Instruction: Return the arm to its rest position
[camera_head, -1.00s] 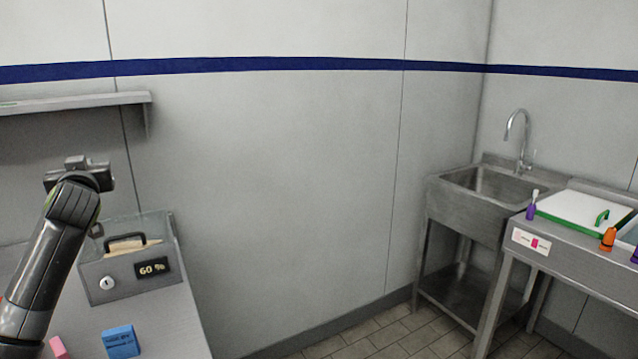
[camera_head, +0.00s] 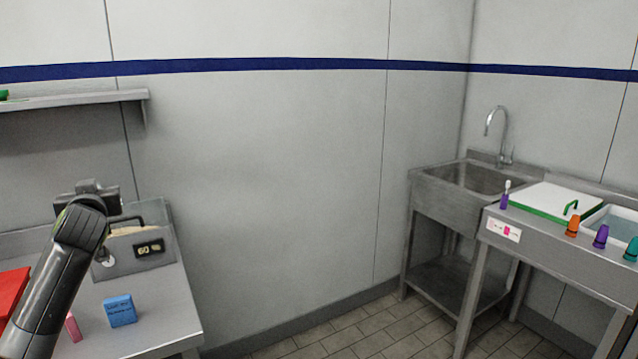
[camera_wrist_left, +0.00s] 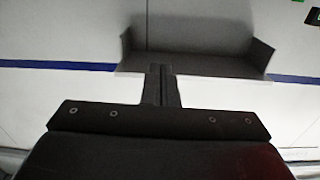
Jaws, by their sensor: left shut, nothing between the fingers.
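My left arm (camera_head: 60,270) comes in from the left in the head view and reaches up beside the counter. Its far end, with the left gripper (camera_head: 90,190), is raised in front of the grey box at the counter's back; the fingertips are hard to make out there. In the left wrist view the two fingers (camera_wrist_left: 160,82) are together with nothing between them, in front of a wall shelf (camera_wrist_left: 195,62). My right gripper is in neither view.
A shelf (camera_head: 75,100) hangs above.

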